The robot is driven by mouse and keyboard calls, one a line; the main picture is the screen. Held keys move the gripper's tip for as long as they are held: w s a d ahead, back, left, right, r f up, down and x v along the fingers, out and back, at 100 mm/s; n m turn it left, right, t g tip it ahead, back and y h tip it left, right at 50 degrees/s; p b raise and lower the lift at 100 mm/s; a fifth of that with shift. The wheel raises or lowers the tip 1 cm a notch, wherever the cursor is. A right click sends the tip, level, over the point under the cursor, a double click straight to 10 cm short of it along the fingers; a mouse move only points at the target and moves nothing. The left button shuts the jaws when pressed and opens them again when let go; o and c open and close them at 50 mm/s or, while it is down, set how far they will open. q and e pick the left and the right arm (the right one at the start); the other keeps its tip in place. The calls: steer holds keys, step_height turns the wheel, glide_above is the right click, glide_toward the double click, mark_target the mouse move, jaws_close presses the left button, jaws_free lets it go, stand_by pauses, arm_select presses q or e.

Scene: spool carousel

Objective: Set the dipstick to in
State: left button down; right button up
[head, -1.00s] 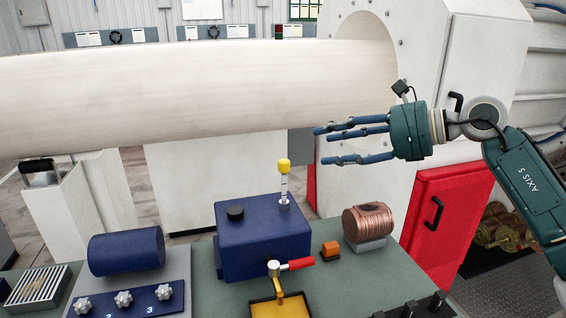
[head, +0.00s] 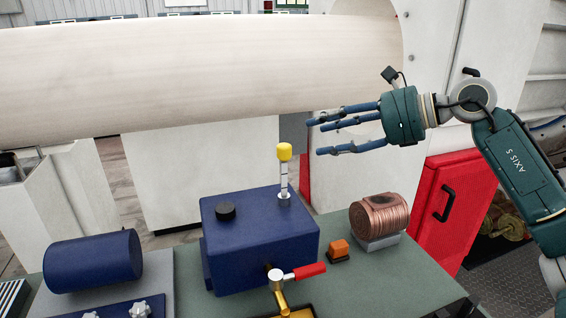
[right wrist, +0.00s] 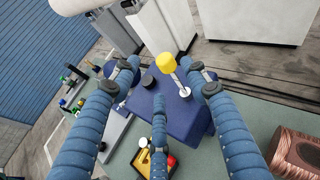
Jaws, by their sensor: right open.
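The dipstick (head: 284,170) has a yellow knob on a pale stem with dark marks. It stands upright, raised out of the top of the blue box (head: 260,240), with its lower end in a light collar. In the right wrist view the dipstick's yellow knob (right wrist: 167,62) shows between my fingers, beyond them. My right gripper (head: 318,134) is open and empty, to the right of the knob and a little higher in the head view, apart from it. My left gripper is not in view.
The green bench (head: 375,265) also holds a copper coil (head: 378,215), an orange block (head: 339,248), a red-handled valve (head: 295,274) and a blue cylinder (head: 93,262). A large pale cylinder (head: 180,75) runs behind, above the bench. A black cap (head: 225,210) sits on the box.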

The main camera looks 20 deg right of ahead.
mark_target(288, 146)
steer(key=p+x, duration=0.1)
steer(key=x, duration=0.2)
steer(key=f+x, duration=0.1)
steer(key=x, duration=0.3)
steer(key=p+x, duration=0.1)
steer(key=x, duration=0.2)
steer(key=shift+d+f+p, duration=0.1)
steer(key=shift+f+p, duration=0.2)
steer(key=shift+f, duration=0.15)
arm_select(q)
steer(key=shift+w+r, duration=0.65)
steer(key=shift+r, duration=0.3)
arm_select(e)
steer(key=shift+w+a+f, duration=0.4)
steer(key=shift+w, duration=0.05)
steer(key=shift+r, duration=0.1)
jaws_close()
